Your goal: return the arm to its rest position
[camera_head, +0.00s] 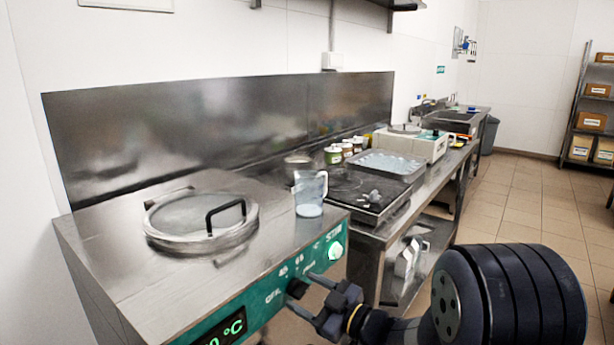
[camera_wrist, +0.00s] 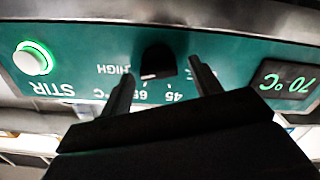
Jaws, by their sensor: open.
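In the wrist view my gripper (camera_wrist: 160,68) is open, with one dark finger on each side of a black knob (camera_wrist: 158,60). Whether the fingers touch the knob I cannot tell. The knob (camera_head: 297,288) also shows in the head view, partly behind the fingers. My arm reaches in from the lower right and is extended toward the panel.
The panel has a lit green STIR button (camera_head: 335,250) and a display (camera_wrist: 284,86) reading 70 °C. A round lid (camera_head: 190,222) with a black handle and a clear jug (camera_head: 309,193) sit on top. A steel counter (camera_head: 440,172) runs behind. Tiled floor (camera_head: 530,215) is open at right.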

